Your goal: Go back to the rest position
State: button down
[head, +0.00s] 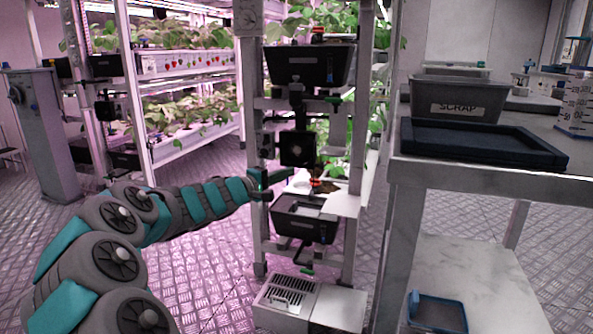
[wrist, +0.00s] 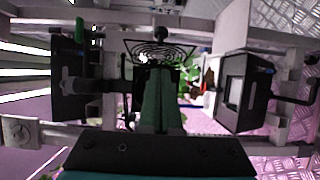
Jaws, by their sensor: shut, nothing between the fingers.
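My gripper (head: 277,185) is at the end of my grey and teal arm, in front of the rack frame (head: 252,130) in the head view. It is held between the upper and lower dark bins of the rack. In the wrist view my gripper (wrist: 160,75) points away at the middle, its fingers together with nothing seen between them. The fingertips are small and dark in the head view, so their exact gap to the rack is hard to tell.
The rack carries an upper dark bin (head: 308,66) and a lower dark bin (head: 303,222). A bench at right holds a dark blue tray (head: 480,143) and a SCRAP bin (head: 457,104). A vented metal box (head: 286,300) stands below the rack. Open floor (head: 215,270) lies left of it.

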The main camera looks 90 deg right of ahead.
jog(key=w+a, duration=0.2)
jog(key=a, duration=0.4)
jog(key=shift+a, duration=0.2)
jog(key=shift+w, duration=0.15)
